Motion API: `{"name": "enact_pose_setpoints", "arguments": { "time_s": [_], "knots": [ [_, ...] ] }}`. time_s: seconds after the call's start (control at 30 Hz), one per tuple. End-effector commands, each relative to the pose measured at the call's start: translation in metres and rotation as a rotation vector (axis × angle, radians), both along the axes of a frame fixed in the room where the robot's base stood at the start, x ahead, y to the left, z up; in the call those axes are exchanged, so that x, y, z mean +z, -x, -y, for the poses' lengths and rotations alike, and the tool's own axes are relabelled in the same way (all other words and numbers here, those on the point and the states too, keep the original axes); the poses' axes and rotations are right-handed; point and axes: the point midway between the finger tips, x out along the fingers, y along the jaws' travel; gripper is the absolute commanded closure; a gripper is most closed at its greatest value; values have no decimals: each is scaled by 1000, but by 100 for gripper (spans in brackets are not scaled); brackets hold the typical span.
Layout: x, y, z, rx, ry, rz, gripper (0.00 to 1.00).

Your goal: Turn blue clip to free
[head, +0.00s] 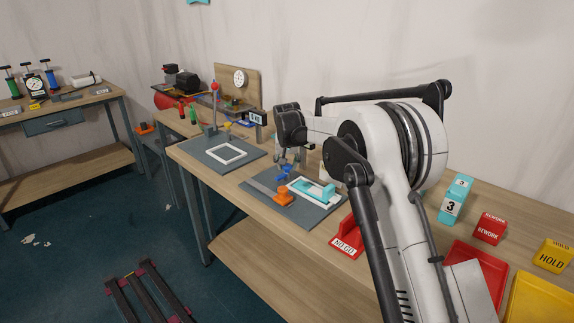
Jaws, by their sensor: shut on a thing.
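The blue clip (285,173) is on the dark grey mat (317,219) on the wooden bench. My gripper (288,163) points down from above and is shut on the blue clip. The arm comes in from the right. The clip is small here, so its exact turn cannot be told. An orange clip-like part (285,196) is at the near edge of the mat, by a grey strip (262,187). A teal part (315,190) lies in a white frame to the right of the blue clip.
A second grey mat with a white frame (224,154) and a red-topped post (215,95) stand to the left.

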Motion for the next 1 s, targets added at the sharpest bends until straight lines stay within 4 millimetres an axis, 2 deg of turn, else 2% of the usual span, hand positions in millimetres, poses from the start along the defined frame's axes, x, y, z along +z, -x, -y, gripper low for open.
{"name": "enact_pose_setpoints", "arguments": {
  "time_s": [0.17,0.2,0.3,0.67,0.77,1.0],
  "knots": [
    [0,0,0,0,0,0,95],
    [0,0,0,0,0,0,63],
    [0,0,0,0,0,0,50],
    [6,2,0,1,-1,0,50],
    [17,7,0,1,-1,0,50],
    [60,25,2,1,-1,0,50]
  ]
}}
